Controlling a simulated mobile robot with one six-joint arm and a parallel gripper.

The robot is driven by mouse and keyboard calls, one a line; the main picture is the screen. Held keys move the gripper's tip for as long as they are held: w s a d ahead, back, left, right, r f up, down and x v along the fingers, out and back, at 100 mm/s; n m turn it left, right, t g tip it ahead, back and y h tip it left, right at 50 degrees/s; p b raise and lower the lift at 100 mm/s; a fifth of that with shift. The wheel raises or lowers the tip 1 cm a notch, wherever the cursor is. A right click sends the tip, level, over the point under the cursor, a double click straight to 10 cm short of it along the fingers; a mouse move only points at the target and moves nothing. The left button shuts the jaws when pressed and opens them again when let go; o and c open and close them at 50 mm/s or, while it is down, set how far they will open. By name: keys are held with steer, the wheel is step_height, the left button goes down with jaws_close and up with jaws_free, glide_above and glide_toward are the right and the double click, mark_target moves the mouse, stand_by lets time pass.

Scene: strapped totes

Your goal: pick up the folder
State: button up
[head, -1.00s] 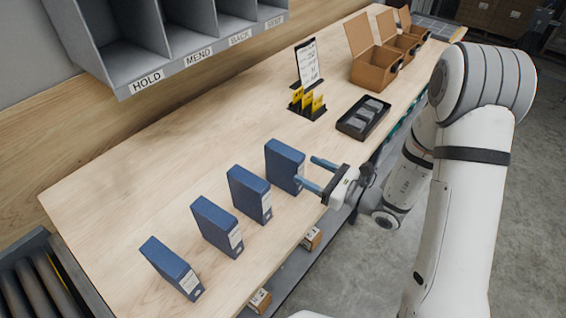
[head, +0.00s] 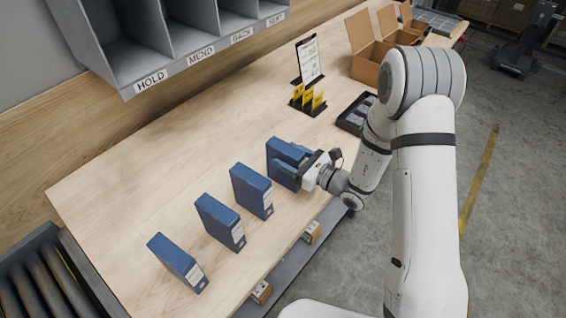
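Several blue folders stand upright in a row along the table. The rightmost folder (head: 278,153) has my gripper (head: 291,159) at its front end. The other folders are a second (head: 249,188), a third (head: 217,219) and the leftmost one (head: 175,260), with white labels showing. The rightmost folder still appears to stand on the table (head: 150,165).
A grey compartment shelf (head: 185,62) labelled HOLD, MEND, BACK hangs at the back. Yellow cards in a holder (head: 307,102), a clipboard stand (head: 309,60), a black tray (head: 352,115) and open brown boxes (head: 372,62) lie beyond the folders. A roller conveyor (head: 35,280) is at lower left.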

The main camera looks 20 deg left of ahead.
steer(key=c, duration=1.1)
steer(key=shift+r, duration=0.15)
